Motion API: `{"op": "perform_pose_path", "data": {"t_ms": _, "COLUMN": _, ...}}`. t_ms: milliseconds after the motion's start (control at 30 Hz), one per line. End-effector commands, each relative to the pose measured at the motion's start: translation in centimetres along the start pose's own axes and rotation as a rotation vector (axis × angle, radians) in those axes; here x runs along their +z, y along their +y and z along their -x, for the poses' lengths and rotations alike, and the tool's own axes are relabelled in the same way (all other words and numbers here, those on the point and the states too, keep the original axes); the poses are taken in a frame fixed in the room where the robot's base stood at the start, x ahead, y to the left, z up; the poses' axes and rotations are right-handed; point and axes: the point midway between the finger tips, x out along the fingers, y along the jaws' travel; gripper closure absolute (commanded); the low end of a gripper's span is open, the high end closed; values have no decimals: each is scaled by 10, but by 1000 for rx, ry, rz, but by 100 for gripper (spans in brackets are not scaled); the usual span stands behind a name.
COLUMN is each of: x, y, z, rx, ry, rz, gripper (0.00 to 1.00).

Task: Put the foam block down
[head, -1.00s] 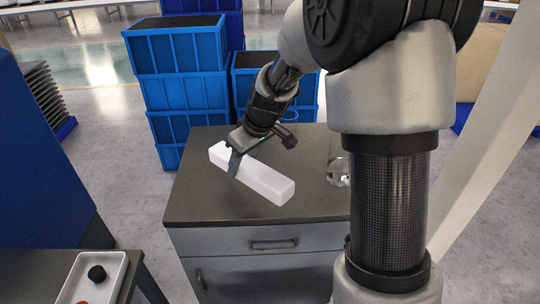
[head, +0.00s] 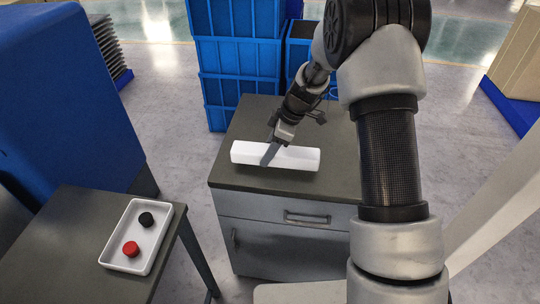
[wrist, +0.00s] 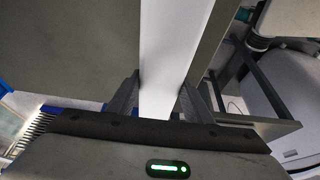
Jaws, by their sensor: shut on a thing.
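The foam block (head: 296,158) is a long white bar at the top of a grey cabinet (head: 240,118), lying across the picture in the head view. My gripper (head: 270,155) is shut on it left of its middle, coming from above. In the wrist view the block (wrist: 165,50) runs up and away between the two fingers of my gripper (wrist: 158,98). I cannot tell whether its underside touches the cabinet top or hangs just above it.
Stacked blue crates (head: 238,60) stand right behind the cabinet. At the left a table (head: 75,225) bears a white tray (head: 155,243) with a black piece (head: 146,219) and a red piece (head: 131,249). The cabinet top is bare in front of the block; my arm hides its right part.

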Motion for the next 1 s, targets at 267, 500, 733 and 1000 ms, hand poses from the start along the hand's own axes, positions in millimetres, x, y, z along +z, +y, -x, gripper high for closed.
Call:
{"op": "perform_pose_path", "data": {"t_ms": 267, "x": 9, "y": 0, "z": -22, "rx": 0, "ry": 0, "rz": -1, "gripper": 75}}
{"op": "perform_pose_path", "data": {"t_ms": 500, "x": 10, "y": 0, "z": -25, "rx": 0, "ry": 0, "rz": -1, "gripper": 75}}
{"op": "perform_pose_path", "data": {"t_ms": 733, "x": 10, "y": 0, "z": -23, "rx": 0, "ry": 0, "rz": -1, "gripper": 35}}
{"op": "perform_pose_path", "data": {"t_ms": 1000, "x": 8, "y": 0, "z": -18, "rx": 0, "ry": -1, "rz": -1, "gripper": 35}}
